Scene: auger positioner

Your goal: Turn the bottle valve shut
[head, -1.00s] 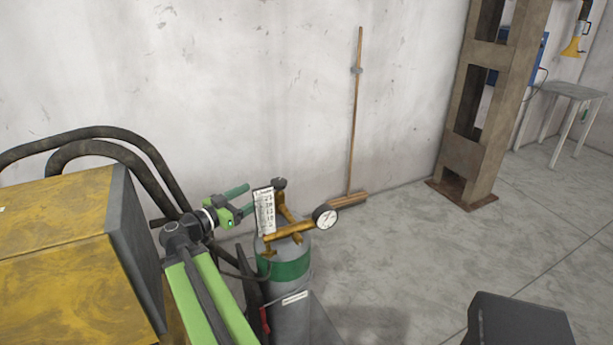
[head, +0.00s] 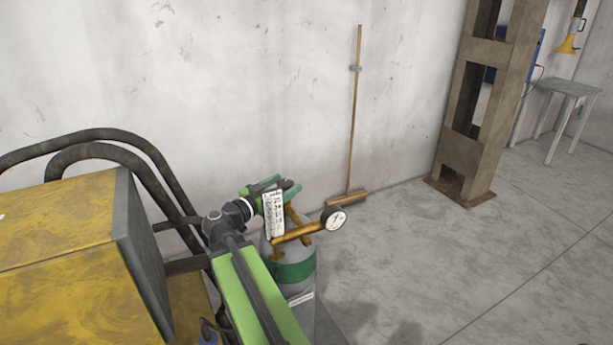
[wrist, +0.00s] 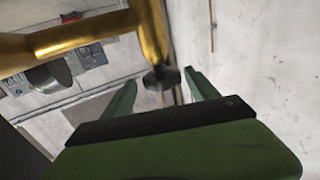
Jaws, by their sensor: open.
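The gas bottle (head: 296,271) is grey with a green band and stands upright near the wall. Brass fittings (head: 300,232) with a round gauge (head: 334,217) and a white tag (head: 273,213) sit on its top. My gripper (head: 278,187) is open at the bottle top, partly behind the tag. In the wrist view, a dark valve knob (wrist: 162,78) at the end of a brass stem (wrist: 152,38) shows between the two green fingers, with a gap on each side. I cannot tell how deep it sits between them. In the head view the knob is hidden.
A yellow machine (head: 80,260) with black hoses (head: 150,160) stands to the left. A broom (head: 353,120) leans on the wall behind the bottle. A rusty steel column (head: 470,120) and a small table (head: 570,90) are at right. The floor right of the bottle is clear.

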